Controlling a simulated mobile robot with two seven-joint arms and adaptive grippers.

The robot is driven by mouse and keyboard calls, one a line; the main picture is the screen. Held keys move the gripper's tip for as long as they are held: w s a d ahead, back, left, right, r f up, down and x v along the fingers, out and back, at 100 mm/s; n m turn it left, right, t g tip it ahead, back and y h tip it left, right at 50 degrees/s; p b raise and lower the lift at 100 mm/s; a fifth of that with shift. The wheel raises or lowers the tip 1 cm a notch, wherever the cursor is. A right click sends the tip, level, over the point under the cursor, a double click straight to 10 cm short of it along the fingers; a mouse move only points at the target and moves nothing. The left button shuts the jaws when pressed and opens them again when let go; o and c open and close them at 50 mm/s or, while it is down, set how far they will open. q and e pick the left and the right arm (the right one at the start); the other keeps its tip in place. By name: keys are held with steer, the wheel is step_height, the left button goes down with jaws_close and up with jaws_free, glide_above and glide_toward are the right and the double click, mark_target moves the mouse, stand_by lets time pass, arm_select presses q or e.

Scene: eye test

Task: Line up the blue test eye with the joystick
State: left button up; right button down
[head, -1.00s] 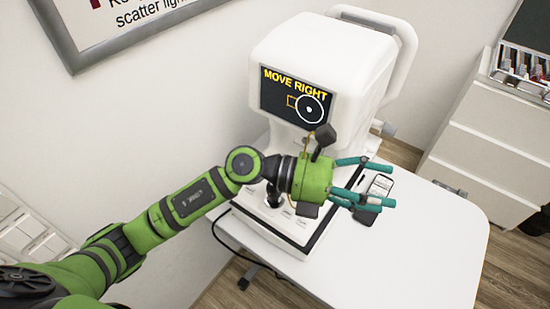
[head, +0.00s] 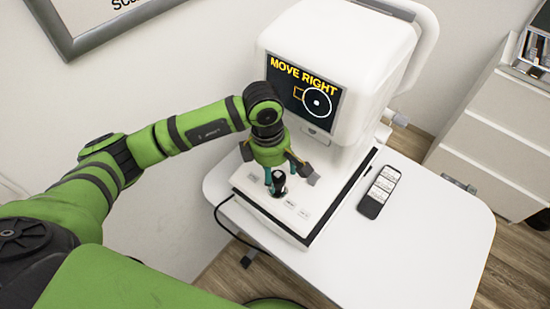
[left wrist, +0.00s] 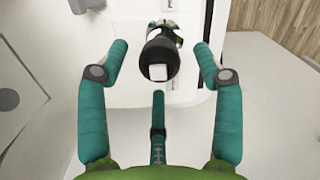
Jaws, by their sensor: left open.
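The white eye-test machine (head: 335,45) stands on a white table. Its screen (head: 290,75) reads "MOVE RIGHT" in yellow, above an orange box and a white circle with a dot. The circle sits right of the box and a little lower. No blue eye shows. The black joystick (head: 278,187) stands upright on the machine's base. My left gripper (head: 275,178) points down over it, open. In the left wrist view the joystick (left wrist: 158,52) is between the spread teal fingers (left wrist: 160,72), with gaps at both sides. My right gripper is not in view.
A dark handheld device (head: 379,192) lies on the table (head: 420,235) right of the machine's base. The table's right part is otherwise clear. A white drawer cabinet (head: 490,150) stands at the right. A black cable (head: 228,232) hangs at the table's left edge.

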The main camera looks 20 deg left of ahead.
mark_target(284, 200)
arm_select(q)
steer(key=shift+d+f+p, duration=0.15)
steer(key=shift+f, duration=0.6)
steer(key=shift+d+f+p, duration=0.1)
steer(key=shift+f+p, duration=0.05)
steer(key=shift+f, duration=0.55)
steer(key=c, duration=1.2)
steer(key=shift+c, duration=0.2)
steer(key=shift+s+d, duration=0.15)
steer(key=shift+s, duration=0.05)
steer(key=shift+s+d, duration=0.6)
steer(key=shift+s, duration=0.35)
steer(key=o, duration=1.2)
